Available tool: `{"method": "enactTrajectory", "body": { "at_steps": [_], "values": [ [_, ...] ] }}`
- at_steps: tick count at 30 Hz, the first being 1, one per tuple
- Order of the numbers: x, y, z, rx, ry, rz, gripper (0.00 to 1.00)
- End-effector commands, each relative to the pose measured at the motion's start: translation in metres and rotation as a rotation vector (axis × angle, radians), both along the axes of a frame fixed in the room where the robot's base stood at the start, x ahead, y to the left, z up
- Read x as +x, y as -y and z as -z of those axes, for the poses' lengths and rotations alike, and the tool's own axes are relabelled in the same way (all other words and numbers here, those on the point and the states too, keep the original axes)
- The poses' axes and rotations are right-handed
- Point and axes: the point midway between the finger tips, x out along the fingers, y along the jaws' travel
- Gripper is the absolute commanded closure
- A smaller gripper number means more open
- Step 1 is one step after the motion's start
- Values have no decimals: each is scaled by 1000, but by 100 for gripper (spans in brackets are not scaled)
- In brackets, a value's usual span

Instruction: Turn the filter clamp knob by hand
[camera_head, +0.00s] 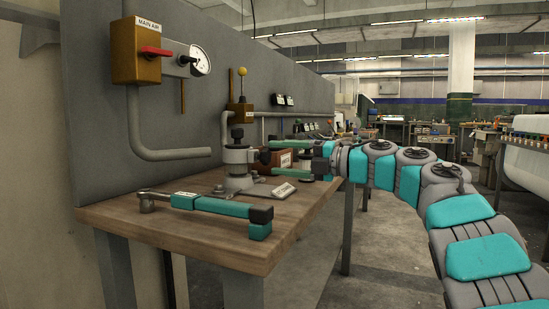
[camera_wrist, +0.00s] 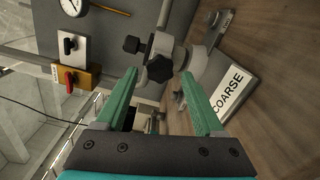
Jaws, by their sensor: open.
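A grey metal clamp fixture (camera_head: 239,170) stands upright on the wooden bench. A black knob (camera_head: 237,133) sits on its top, and a second black knob (camera_head: 265,155) is on the side facing my gripper. In the wrist view, the lobed side knob (camera_wrist: 159,68) lies between the fingertip lines, just beyond the tips. The top knob (camera_wrist: 131,45) shows left of it. My gripper (camera_head: 271,157) is open, with its green fingers pointing at the fixture from the right. In the wrist view, my gripper (camera_wrist: 159,76) holds nothing. I cannot tell whether either finger touches the knob.
A teal-handled wrench (camera_head: 205,203) lies along the bench's front. A COARSE plate (camera_wrist: 230,92) lies beside the fixture. A MAIN AIR box (camera_head: 137,52) with a red lever, a gauge (camera_head: 200,60) and a pipe (camera_head: 135,130) are on the grey panel behind.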

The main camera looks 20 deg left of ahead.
Motion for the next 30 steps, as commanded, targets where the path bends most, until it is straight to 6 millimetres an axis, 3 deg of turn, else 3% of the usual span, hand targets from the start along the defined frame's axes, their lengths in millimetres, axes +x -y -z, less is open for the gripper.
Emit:
{"method": "enactTrajectory", "body": {
  "at_steps": [8, 25, 30],
  "values": [
    [1, -19, 0, -1, 1, -2, 30],
    [2, -20, -1, 1, 0, 0, 30],
    [2, -20, 0, 0, 0, 0, 47]
  ]
}}
